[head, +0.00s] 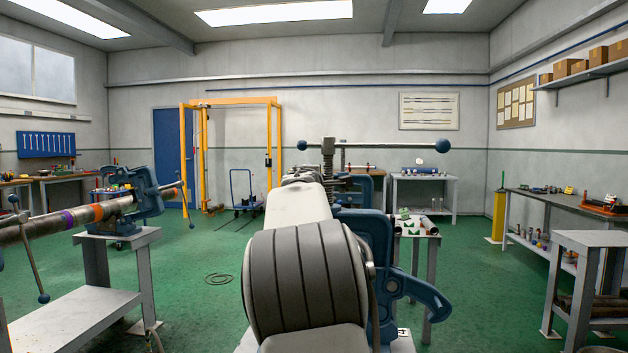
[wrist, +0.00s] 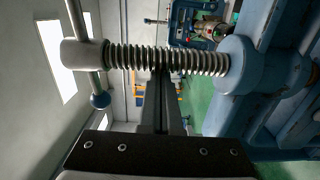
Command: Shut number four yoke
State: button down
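A blue pipe vise (head: 372,240) stands just beyond my arm, its lower left hidden by the arm. Its upright screw (head: 328,165) carries a level handle (head: 385,145) with ball ends. A curved blue arm (head: 415,292) sticks out low on its right. In the wrist view, the threaded screw (wrist: 170,60) runs across the picture into a blue collar (wrist: 240,63). My gripper (wrist: 163,78) has its fingers close together with nothing seen between them, tips at the screw; I cannot tell whether they touch it.
Another blue vise (head: 143,195) at left holds a long pipe (head: 85,214) on a grey stand. A small table (head: 430,232) with pipe fittings stands right of the near vise. A grey bench (head: 595,240) is at far right. Green floor (head: 490,290) is clear between.

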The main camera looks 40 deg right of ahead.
jog(key=shift+s+d+f, duration=0.15)
jog(key=shift+s+d, duration=0.15)
jog(key=shift+d, duration=0.05)
dwell(0.4)
jog(key=w, duration=0.1)
jog(key=w+a, duration=0.2)
jog(key=w, duration=0.1)
jog(key=shift+a, duration=0.25)
jog(key=b+v, duration=0.3)
jog(key=v, duration=0.6)
jog(key=shift+s+a, duration=0.25)
jog(key=shift+a, duration=0.05)
